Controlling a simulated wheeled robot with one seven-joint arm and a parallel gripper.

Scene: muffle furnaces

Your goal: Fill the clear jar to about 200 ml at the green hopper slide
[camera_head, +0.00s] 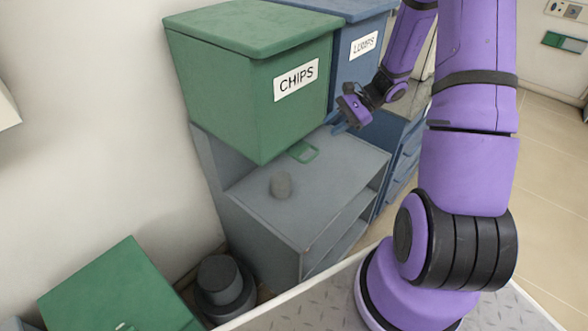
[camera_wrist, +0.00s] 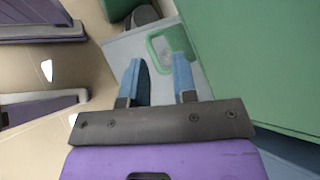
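The green hopper (camera_head: 250,80), labelled CHIPS, stands above a grey cabinet. Its green slide (camera_head: 303,152) shows as a loop handle under the hopper's lower edge; in the wrist view the loop (camera_wrist: 152,50) lies just beyond the fingertips. A small grey, see-through-looking cylinder (camera_head: 281,185), apparently the clear jar, stands upright on the cabinet top below the hopper. Its contents cannot be made out. My gripper (camera_head: 338,129) is right of the slide. In the wrist view its blue fingers (camera_wrist: 159,70) are apart with nothing between them.
A blue hopper (camera_head: 355,75) labelled LUMPS stands beside the green one. The grey cabinet top (camera_head: 325,190) is otherwise clear. A green box (camera_head: 120,290) and a dark round canister (camera_head: 220,280) stand at lower left. The wall (camera_head: 90,130) is at left.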

